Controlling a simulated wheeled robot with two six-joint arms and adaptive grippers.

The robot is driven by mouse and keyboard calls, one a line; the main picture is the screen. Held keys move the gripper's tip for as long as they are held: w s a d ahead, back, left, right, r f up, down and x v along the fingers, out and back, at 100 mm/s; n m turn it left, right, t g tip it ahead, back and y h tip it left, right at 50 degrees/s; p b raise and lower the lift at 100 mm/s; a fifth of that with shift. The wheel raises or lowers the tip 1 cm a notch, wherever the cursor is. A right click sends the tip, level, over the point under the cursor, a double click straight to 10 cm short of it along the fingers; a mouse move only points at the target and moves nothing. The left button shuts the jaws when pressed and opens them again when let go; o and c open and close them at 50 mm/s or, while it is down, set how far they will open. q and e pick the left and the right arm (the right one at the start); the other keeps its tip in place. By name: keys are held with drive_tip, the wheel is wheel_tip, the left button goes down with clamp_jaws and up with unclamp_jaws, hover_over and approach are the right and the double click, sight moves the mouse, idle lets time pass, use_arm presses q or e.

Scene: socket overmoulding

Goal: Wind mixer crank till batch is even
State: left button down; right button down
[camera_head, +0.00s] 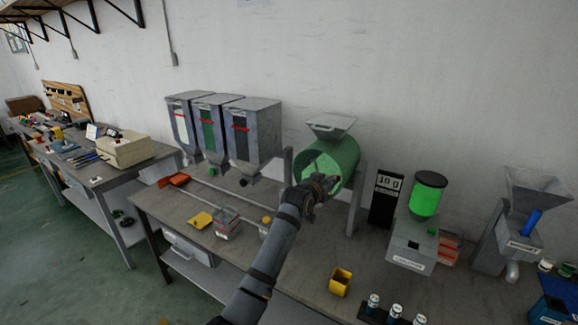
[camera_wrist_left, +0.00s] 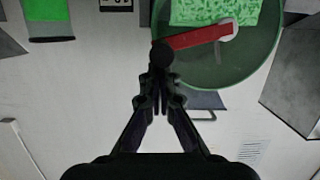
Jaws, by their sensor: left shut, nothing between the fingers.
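The mixer is a translucent green drum (camera_head: 343,157) on grey posts, with a grey hopper on top. My left gripper (camera_head: 318,188) is in front of its face and hides most of the crank there. In the left wrist view the red crank arm (camera_wrist_left: 198,38) runs from a pale hub to a black knob (camera_wrist_left: 162,53). My left gripper (camera_wrist_left: 160,78) is shut and empty, its fingertips right at the knob; I cannot tell whether they touch. The batch (camera_wrist_left: 215,10) shows as bright green with darker specks inside the drum. My right gripper is out of view.
Three grey hoppers (camera_head: 221,130) stand left of the mixer. A black display (camera_head: 386,195) and a machine with a green canister (camera_head: 428,194) stand to its right. A yellow cup (camera_head: 341,281) is near the bench front. The bench between holds bare patches.

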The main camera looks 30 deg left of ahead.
use_arm(q)
wheel_tip(320, 180, down, 8)
drive_tip(key=d+m+y+b, duration=0.1)
drive_tip(key=m+y+b, duration=0.1)
drive_tip(key=m, duration=0.4)
drive_tip(key=shift+d+r+m+y, duration=0.15)
drive_tip(key=shift+m+y, duration=0.25)
